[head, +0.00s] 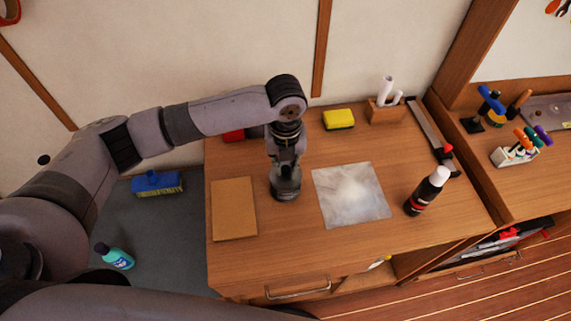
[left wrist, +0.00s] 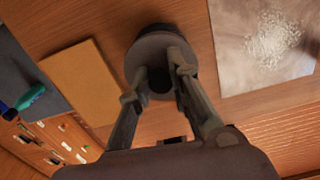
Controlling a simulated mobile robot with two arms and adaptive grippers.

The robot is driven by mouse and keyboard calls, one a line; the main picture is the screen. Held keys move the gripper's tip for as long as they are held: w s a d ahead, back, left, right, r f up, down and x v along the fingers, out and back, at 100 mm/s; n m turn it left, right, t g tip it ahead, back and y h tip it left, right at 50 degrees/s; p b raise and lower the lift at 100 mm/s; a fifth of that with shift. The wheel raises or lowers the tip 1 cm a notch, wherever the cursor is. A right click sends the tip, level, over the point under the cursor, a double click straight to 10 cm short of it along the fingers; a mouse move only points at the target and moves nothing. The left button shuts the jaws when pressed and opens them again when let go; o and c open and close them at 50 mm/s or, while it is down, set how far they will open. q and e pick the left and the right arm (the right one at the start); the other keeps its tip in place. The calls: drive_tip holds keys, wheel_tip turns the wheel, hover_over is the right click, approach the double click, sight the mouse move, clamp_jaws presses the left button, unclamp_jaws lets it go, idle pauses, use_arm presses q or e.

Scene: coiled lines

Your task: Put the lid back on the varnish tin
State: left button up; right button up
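My left gripper (head: 285,163) points down at the dark, squat varnish tin (head: 286,190) on the wooden worktop. In the left wrist view, a round grey lid (left wrist: 148,50) lies below the fingers. The left gripper in this view (left wrist: 161,74) has its fingertips on both sides of a dark knob at the lid's middle, and appears shut on it. The dark tin shows past the lid's far edge. Whether the lid is seated or just above the tin is hard to tell. My right gripper is not in view.
A brown board (head: 234,209) lies left of the tin, a pale sheet (head: 350,195) right of it. A black bottle with a white cap (head: 427,190) stands farther right. A yellow sponge (head: 338,119) and a wooden holder (head: 385,110) are behind. A red object (head: 233,135) is partly hidden.

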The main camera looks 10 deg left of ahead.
use_arm(q)
drive_tip(key=o, duration=0.5)
drive_tip(key=shift+o, duration=0.4)
drive_tip(key=o, duration=0.4)
drive_tip(key=shift+r+p, duration=3.55)
drive_tip(key=shift+p, duration=0.25)
clamp_jaws()
